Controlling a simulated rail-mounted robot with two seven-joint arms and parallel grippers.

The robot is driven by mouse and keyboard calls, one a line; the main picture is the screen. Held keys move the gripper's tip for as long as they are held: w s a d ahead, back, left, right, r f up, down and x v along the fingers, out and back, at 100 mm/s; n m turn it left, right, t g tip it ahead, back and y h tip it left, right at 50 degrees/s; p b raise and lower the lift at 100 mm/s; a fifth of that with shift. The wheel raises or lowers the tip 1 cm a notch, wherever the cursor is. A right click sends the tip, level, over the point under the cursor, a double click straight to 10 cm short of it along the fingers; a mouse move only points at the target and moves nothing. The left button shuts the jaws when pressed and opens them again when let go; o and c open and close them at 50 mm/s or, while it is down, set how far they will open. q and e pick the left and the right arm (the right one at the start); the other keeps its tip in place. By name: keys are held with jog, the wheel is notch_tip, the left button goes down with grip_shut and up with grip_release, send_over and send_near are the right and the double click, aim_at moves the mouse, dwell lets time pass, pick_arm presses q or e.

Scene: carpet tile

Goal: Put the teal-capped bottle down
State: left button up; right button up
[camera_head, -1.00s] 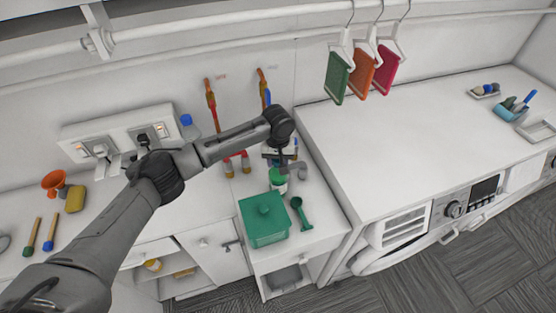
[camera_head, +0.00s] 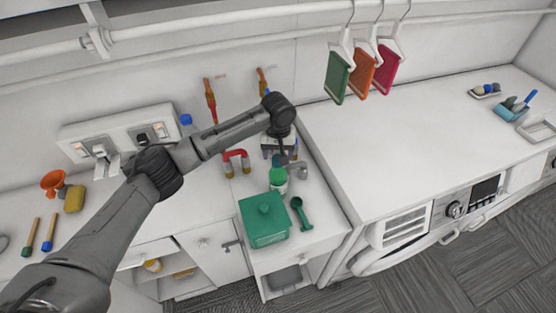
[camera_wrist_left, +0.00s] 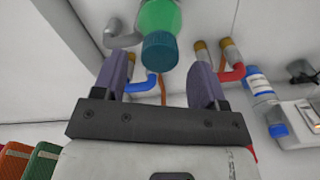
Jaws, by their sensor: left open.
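The teal-capped bottle (camera_head: 278,177) is green with a pale label. It stands on the counter just behind the green lidded box (camera_head: 264,220) in the head view. In the left wrist view the bottle (camera_wrist_left: 160,16) shows its teal cap (camera_wrist_left: 160,52) towards me, its far end cut off by the frame. My left gripper (camera_head: 281,158) is just above and behind the bottle. In the left wrist view the gripper (camera_wrist_left: 160,80) has its two fingers wide apart with nothing between them; the cap lies beyond the tips, touching neither. My right gripper is in no view.
A green scoop (camera_head: 301,213) lies right of the box. Red (camera_head: 236,156) and blue (camera_wrist_left: 140,86) pipes and a grey tap (camera_head: 297,169) are close to the gripper.

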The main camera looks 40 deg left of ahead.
pick_arm(q)
notch_tip(320, 180, up, 7)
jog(key=shift+f+b, duration=0.1)
jog(key=shift+b, duration=0.3)
jog(key=shift+o, duration=0.6)
jog(key=shift+r, duration=0.8)
jog(key=shift+f, duration=0.1)
